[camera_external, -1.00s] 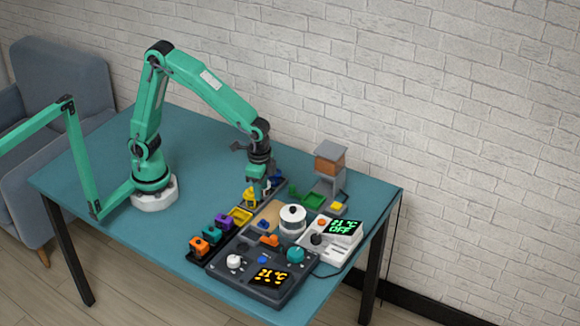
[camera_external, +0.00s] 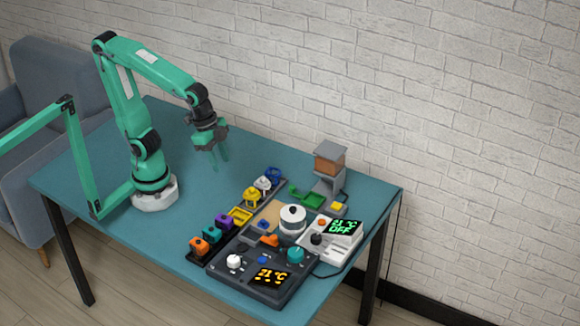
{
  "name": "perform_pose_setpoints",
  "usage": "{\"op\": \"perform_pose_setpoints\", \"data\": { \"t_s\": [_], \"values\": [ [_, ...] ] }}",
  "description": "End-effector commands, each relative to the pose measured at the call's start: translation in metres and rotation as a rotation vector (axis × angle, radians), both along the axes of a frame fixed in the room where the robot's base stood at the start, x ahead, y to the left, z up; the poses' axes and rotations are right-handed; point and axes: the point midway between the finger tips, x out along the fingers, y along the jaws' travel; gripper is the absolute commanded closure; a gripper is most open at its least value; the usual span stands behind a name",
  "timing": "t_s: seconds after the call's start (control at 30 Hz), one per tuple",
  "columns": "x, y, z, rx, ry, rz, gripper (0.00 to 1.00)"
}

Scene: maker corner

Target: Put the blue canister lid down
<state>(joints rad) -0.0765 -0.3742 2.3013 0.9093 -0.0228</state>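A blue canister (camera_external: 273,175) stands at the back end of the row of canisters, beside a white canister (camera_external: 263,184) and a yellow one (camera_external: 251,195). Whether the blue canister has a lid on is too small to tell. My gripper (camera_external: 220,163) is raised over the table, to the left of the blue canister and apart from it. Its fingers point down, spread apart, with nothing visible between them.
A white pot (camera_external: 292,218), a dark control panel (camera_external: 272,276) and a hopper stand (camera_external: 329,160) fill the right.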

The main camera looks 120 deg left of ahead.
Motion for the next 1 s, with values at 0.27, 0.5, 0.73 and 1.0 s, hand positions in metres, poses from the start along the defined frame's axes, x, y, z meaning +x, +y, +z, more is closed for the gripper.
{"op": "perform_pose_setpoints", "data": {
  "t_s": [0.27,0.5,0.73,1.0],
  "values": [
    [-0.041,-0.015,0.014,0.010,-0.114,-0.059,0.62],
    [-0.063,-0.021,0.016,0.015,-0.175,-0.092,0.62],
    [-0.067,-0.023,0.015,0.016,-0.186,-0.099,0.62],
    [-0.067,-0.022,0.015,0.016,-0.186,-0.098,0.62]
  ]
}}
